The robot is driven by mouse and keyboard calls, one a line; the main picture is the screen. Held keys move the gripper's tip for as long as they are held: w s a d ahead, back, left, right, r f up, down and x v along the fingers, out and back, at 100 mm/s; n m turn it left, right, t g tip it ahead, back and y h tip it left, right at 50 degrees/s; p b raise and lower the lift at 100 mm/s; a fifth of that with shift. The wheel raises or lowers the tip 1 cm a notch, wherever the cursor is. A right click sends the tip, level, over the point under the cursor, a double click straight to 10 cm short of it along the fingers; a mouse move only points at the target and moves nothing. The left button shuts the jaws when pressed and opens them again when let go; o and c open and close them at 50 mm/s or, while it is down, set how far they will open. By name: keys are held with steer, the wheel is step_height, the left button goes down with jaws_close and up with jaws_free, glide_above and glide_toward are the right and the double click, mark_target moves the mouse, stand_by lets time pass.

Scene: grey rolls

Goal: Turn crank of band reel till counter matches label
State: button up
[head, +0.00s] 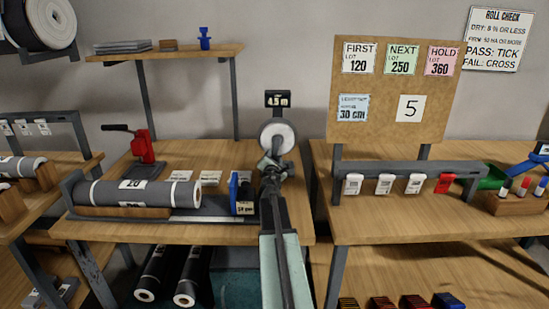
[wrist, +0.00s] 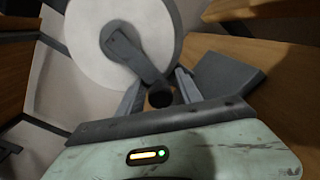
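The band reel, a white disc (head: 274,131), stands at the back of the middle bench, partly hidden by my arm. Its counter (head: 278,99) is a small dark display above it, apparently reading 4.5 m. In the wrist view the reel (wrist: 115,35) fills the upper left. Its grey crank (wrist: 136,58) slants down right from the hub to a dark round knob (wrist: 160,96). My gripper (wrist: 160,88) has one finger on each side of the knob, with gaps showing, so it looks open. In the head view my gripper (head: 273,165) is just below the reel.
A grey roll (head: 135,193) lies on the middle bench, with a red clamp-like tool (head: 145,155) behind it and a blue block (head: 235,190) at its right. A board (head: 400,90) carries several cards, one reading 30 cm (head: 353,107). A rack (head: 410,170) holds tags on the right bench.

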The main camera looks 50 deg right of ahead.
steer(key=shift+a, duration=0.1)
steer(key=v, duration=0.8)
steer(key=shift+c, duration=0.4)
